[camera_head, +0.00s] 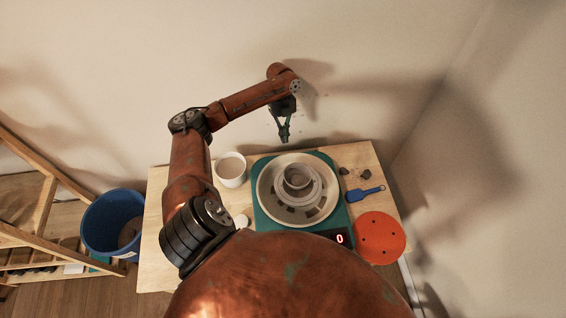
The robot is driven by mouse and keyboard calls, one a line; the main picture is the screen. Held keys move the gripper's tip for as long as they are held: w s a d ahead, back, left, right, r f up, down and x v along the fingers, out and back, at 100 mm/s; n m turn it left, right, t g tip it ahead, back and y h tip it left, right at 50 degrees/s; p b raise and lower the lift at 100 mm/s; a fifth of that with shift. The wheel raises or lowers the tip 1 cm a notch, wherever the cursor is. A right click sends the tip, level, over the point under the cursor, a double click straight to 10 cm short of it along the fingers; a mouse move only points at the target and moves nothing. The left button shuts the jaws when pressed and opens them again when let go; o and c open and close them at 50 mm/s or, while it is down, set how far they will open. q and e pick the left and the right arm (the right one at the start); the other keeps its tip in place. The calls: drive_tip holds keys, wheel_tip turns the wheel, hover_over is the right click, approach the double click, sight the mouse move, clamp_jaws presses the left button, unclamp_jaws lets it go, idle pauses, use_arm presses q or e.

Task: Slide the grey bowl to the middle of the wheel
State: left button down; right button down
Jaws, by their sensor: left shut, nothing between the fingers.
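The grey bowl (298,174) sits upright on the round wheel (300,208). Seen from above, it appears a little toward the back of the wheel's middle. The wheel sits within a pale round pan (266,205) on a teal base (261,222) with a red "0" display. My left gripper (285,138) points down behind the bowl, at the far side of the base. It is shut and empty, apart from the bowl; its exact height is hard to tell. My right gripper is not in view.
A white cup (231,169) stands left of the base on the wooden table (155,255). A blue tool (364,193), small dark lumps (366,173) and an orange disc (380,238) lie to the right. A blue bucket (112,222) stands left of the table. A wall rises behind.

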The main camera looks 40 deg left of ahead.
use_arm(q)
drive_tip(key=r, duration=0.1)
drive_tip(key=p, duration=0.4)
approach(297, 178)
drive_tip(key=a+f, duration=0.2)
drive_tip(key=w+a+f, duration=0.1)
drive_tip(key=a+f, duration=0.1)
drive_tip(key=shift+f, duration=0.15)
drive_tip(key=shift+s+d, duration=0.2)
drive_tip(key=shift+d, duration=0.2)
drive_tip(key=shift+f, duration=0.1)
